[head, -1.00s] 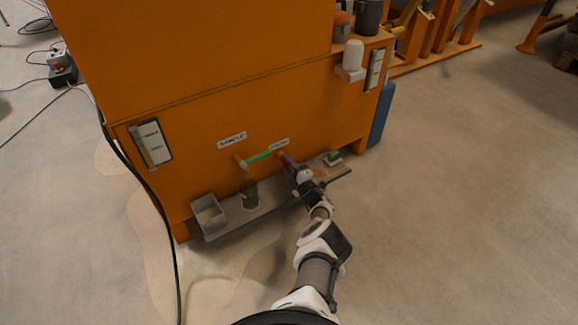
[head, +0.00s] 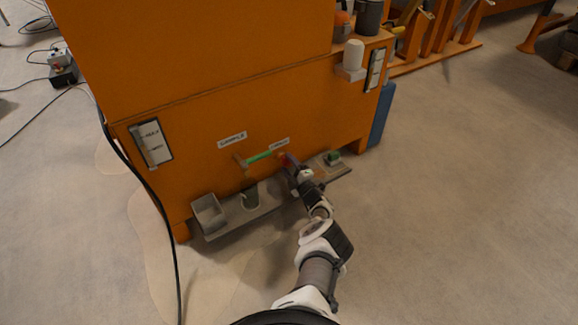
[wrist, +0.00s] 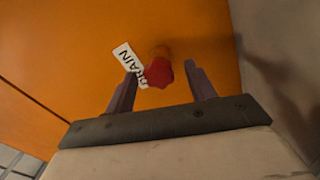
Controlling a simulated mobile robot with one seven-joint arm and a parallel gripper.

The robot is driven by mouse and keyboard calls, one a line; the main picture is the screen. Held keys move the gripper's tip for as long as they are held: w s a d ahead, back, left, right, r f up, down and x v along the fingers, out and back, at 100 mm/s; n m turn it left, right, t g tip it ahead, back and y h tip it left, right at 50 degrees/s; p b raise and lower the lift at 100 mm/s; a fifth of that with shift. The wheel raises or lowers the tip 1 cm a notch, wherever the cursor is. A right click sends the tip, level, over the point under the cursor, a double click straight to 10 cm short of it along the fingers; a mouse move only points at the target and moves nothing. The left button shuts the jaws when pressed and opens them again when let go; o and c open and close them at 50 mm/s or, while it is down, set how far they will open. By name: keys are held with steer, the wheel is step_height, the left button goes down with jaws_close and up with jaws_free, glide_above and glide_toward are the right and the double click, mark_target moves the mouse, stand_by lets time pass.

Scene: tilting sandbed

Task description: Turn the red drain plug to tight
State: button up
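The red drain plug (wrist: 159,73) sits on the orange cabinet front beside a white label reading "DRAIN" (wrist: 129,62). In the wrist view my gripper (wrist: 160,78) is open, with one dark finger on each side of the plug. Gaps show between the plug and both fingers, so they do not appear to touch it. In the head view a bit of the red plug (head: 283,157) shows just beyond my gripper (head: 288,164), mostly hidden by it.
A green tube (head: 260,156) and an orange fitting stick out left of the plug. Below is a grey shelf (head: 268,199) with a grey bin (head: 208,213), a dark cup (head: 250,197) and a small green item (head: 333,157). A black cable (head: 150,190) hangs at left.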

steer(key=shift+d, duration=0.1)
steer(key=shift+s+d+r+p, duration=0.15)
steer(key=shift+s+p, duration=0.15)
steer(key=shift+p, duration=0.15)
steer(key=p+v, duration=0.6)
steer(key=v, duration=0.7)
steer(key=shift+f+p, duration=0.25)
steer(key=shift+p, duration=0.15)
steer(key=shift+s, duration=0.1)
